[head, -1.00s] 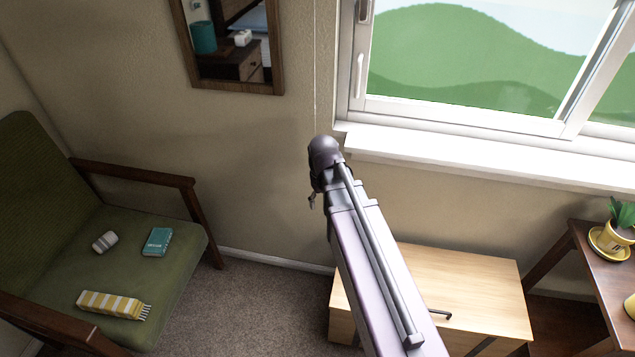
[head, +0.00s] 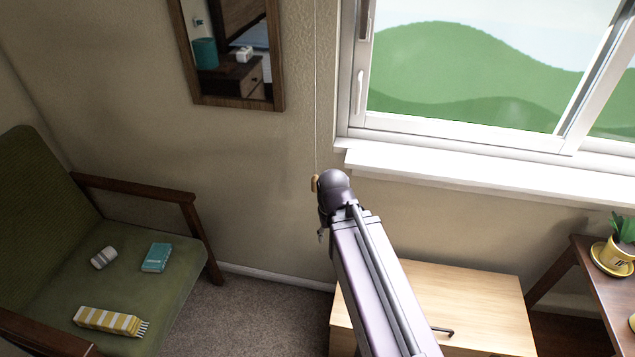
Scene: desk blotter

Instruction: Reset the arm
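My arm reaches from the bottom of the head view up toward the wall. My gripper is not clearly visible; the arm's rounded far joint hides what lies beyond it. A small dark part hangs below that joint, too small to read. A thin cord with a tan pull (head: 315,184) hangs on the wall just left of the joint. I cannot tell whether anything touches it.
A green armchair (head: 165,290) at left bears a yellow striped scarf (head: 110,321), a teal book (head: 157,257) and a white roll (head: 103,258). A wooden cabinet (head: 470,295) stands under the windowsill (head: 480,183). A table (head: 590,270) at right bears a potted plant (head: 620,240). Carpet shows between chair and cabinet.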

